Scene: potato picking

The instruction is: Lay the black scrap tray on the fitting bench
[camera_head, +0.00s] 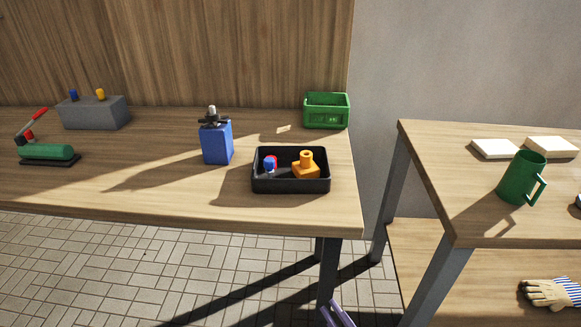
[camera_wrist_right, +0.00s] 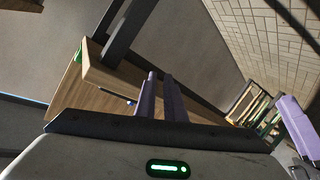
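The black scrap tray (camera_head: 291,185) lies flat near the right end of the left table (camera_head: 190,192) in the head view. It holds an orange fitting-like piece (camera_head: 306,168) and a small blue and red piece (camera_head: 270,163). My right gripper (camera_head: 336,313) shows at the bottom edge of the head view, below the table and well apart from the tray. Its two purple fingers (camera_wrist_right: 160,90) are a little apart in the right wrist view, with nothing seen between them. My left gripper is not seen. No label shows which table is the fitting bench.
A blue canister (camera_head: 217,142) stands left of the tray, a green crate (camera_head: 326,111) behind it. Farther left are a grey block (camera_head: 93,113) and a green tool (camera_head: 47,153). The right table (camera_head: 462,185) holds a green mug (camera_head: 520,180) and white blocks (camera_head: 495,149). A gap separates the tables.

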